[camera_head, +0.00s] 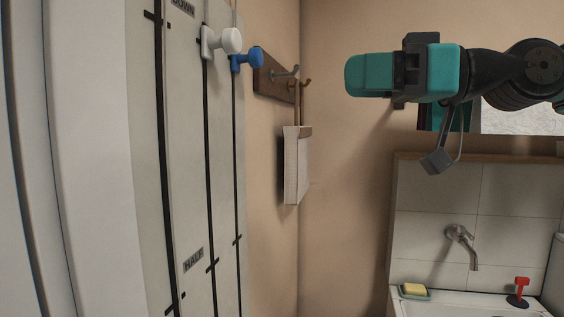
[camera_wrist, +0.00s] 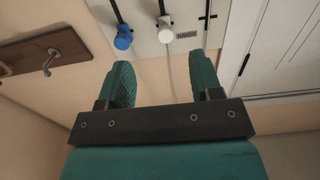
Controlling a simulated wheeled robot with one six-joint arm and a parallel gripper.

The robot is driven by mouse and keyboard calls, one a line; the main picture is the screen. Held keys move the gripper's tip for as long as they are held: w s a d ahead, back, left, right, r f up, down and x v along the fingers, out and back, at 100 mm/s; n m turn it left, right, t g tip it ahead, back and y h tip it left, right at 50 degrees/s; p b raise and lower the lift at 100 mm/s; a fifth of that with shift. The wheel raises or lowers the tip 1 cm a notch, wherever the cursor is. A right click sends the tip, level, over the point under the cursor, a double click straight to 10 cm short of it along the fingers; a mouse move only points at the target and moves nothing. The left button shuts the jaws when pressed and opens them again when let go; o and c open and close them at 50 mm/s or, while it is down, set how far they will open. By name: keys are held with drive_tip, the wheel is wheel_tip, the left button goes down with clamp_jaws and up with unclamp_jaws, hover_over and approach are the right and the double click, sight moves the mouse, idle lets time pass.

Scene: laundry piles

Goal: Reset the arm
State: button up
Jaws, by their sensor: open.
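My gripper (camera_wrist: 163,85) is in the wrist view with its two green fingers wide apart and nothing between them. In the head view my gripper (camera_head: 352,75) is at the upper right, pointing left, held in the air in front of the tan wall. My arm reaches in from the right edge. The gripper is apart from the panel and its knobs in the head view.
A panel (camera_head: 185,150) with dark slots stands at left, with a white knob (camera_head: 228,40) and a blue knob (camera_head: 248,60) near its top. A hook board (camera_head: 270,75) holds a hanging bag (camera_head: 297,165). A tap (camera_head: 460,235), soap (camera_head: 414,289) and red-handled item (camera_head: 520,290) are lower right.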

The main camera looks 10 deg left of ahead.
drive_tip(key=s+d+f+m+h+b, duration=0.1)
drive_tip(key=s+f+m+h, duration=0.25)
drive_tip(key=f, duration=0.65)
drive_tip(key=s+f+m+h+b, duration=0.2)
drive_tip(key=f+m+h, duration=0.15)
drive_tip(key=f, duration=0.75)
drive_tip(key=s+d+f+m+g+h, duration=0.1)
drive_tip(key=s+d+f+h, duration=0.2)
drive_tip(key=s+f, duration=0.3)
drive_tip(key=s+d+f+m+g+h+b, duration=0.1)
drive_tip(key=s+d+f+h, duration=0.2)
drive_tip(key=f, duration=0.6)
drive_tip(key=s+d, duration=0.2)
drive_tip(key=d, duration=0.1)
drive_tip(key=shift+s+d+f+m+h, duration=0.3)
drive_tip(key=shift+s+f, duration=0.05)
